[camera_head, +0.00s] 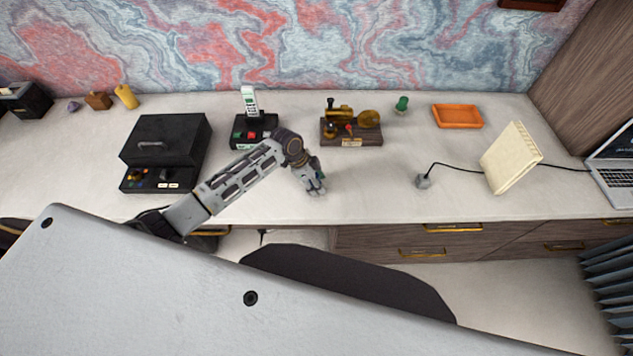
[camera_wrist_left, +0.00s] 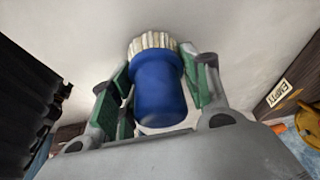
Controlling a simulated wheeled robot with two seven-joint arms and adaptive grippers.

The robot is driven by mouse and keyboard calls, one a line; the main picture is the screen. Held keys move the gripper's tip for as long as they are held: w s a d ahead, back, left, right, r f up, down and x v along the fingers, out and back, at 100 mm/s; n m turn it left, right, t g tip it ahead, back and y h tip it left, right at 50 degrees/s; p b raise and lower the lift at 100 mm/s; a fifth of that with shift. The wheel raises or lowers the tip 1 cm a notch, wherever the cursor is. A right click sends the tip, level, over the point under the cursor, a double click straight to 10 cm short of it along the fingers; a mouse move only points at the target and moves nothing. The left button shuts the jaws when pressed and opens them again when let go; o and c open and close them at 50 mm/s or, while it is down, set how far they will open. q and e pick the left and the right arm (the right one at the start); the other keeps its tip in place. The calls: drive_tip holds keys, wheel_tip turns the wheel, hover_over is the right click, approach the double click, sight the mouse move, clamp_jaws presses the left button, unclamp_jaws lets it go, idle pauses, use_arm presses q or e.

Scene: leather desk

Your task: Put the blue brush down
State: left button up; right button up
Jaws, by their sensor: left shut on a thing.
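The blue brush (camera_wrist_left: 158,88) shows in the left wrist view as a round blue handle with pale bristles at its far end. My left gripper (camera_wrist_left: 160,85) has its green-padded fingers on both sides of the handle and is shut on it. In the head view my left gripper (camera_head: 316,186) is over the front part of the desk (camera_head: 385,195), and the brush there is mostly hidden by the fingers. I cannot tell whether the bristles touch the desk. My right gripper is not in view.
A black box (camera_head: 168,140), a phone on its base (camera_head: 252,125) and a wooden stand with brass parts (camera_head: 352,131) are behind the gripper. An orange tray (camera_head: 457,116), a green stamp (camera_head: 402,104) and a cream book-like object (camera_head: 511,158) are right.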

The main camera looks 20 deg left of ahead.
use_arm(q)
drive_tip(key=shift+f, duration=0.1)
drive_tip(key=o, duration=1.4)
drive_tip(key=shift+o, duration=0.2)
drive_tip(key=v, duration=1.2)
drive_tip(key=shift+s, duration=0.1)
